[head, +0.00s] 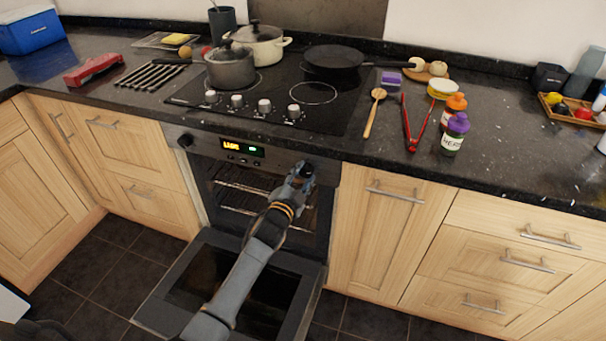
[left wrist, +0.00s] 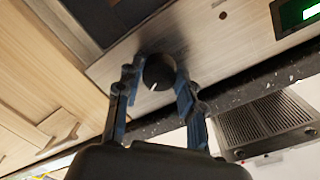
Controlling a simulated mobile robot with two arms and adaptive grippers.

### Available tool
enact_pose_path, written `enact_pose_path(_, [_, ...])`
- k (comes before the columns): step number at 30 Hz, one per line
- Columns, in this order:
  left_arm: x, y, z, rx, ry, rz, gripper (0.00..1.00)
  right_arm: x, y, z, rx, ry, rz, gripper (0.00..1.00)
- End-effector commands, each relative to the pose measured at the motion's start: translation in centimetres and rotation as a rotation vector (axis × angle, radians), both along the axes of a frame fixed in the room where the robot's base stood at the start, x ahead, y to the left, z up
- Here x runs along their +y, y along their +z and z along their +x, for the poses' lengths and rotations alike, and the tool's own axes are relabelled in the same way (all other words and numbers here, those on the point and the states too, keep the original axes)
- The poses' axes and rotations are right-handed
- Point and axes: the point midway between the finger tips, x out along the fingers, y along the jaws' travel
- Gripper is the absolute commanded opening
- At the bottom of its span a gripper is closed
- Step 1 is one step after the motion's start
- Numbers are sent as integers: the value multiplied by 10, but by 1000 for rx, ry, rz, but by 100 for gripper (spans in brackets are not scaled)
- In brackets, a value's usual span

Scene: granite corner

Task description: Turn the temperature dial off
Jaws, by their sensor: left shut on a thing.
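The oven's control panel (head: 271,157) runs under the counter edge. A round black dial (left wrist: 159,72) with a small white mark sits between the fingers of my left gripper (left wrist: 155,85) in the left wrist view. The left gripper is shut on this dial, with one blue-padded finger on each side. In the head view my left gripper (head: 303,172) is at the right end of the panel and hides most of the dial there. Another black dial (head: 185,140) is at the panel's left end. My right gripper is not in view.
The oven door (head: 190,285) hangs open below my left arm, with racks inside. A lit display (head: 242,149) is on the panel. The cooktop (head: 290,95) above carries pots and a pan.

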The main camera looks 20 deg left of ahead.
Motion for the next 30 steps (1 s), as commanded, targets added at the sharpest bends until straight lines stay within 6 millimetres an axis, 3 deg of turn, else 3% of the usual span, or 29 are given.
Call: enact_pose_path(30, [0,-4,0,33,2,-913,6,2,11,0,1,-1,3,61])
